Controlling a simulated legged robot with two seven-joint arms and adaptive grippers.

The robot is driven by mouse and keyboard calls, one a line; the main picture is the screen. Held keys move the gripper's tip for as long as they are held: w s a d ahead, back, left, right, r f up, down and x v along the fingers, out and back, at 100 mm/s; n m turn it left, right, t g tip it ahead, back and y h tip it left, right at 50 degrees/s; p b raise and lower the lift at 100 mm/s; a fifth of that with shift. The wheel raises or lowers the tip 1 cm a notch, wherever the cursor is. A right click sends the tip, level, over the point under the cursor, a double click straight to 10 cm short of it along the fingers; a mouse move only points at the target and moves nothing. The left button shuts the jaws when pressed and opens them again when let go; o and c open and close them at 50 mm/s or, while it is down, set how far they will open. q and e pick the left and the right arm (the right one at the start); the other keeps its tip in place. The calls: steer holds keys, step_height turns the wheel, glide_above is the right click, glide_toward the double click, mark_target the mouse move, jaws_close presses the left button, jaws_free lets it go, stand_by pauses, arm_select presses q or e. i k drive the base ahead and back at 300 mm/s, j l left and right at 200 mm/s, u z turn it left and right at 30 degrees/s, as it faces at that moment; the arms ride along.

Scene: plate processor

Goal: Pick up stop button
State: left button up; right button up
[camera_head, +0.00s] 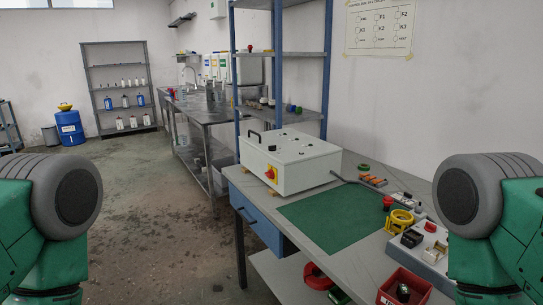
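Several red button-like parts show on the right workbench, and I cannot tell for sure which is the stop button. A small red mushroom-shaped button (388,201) sits near the right edge of the green mat, just behind a yellow ring-shaped part (399,220). A flat red button (430,227) is on a grey panel (428,255) at the right. A red knob on a yellow plate (270,173) is on the front of a white control box (288,160). Only green and grey links of my arms show at both sides; neither gripper is in view.
The workbench (372,262) carries a bare green mat (340,212), a red bin (405,288) at the front right and orange-topped parts (372,180) behind. A blue-post shelf (280,53) stands behind the white box. The floor (150,225) at left is open.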

mark_target(387, 205)
steer(key=i+j+z, duration=0.1)
steer(key=z, duration=0.25)
steer(key=i+j+z, duration=0.15)
steer(key=z, duration=0.25)
steer(key=i+j+z, duration=0.15)
steer(key=z, duration=0.2)
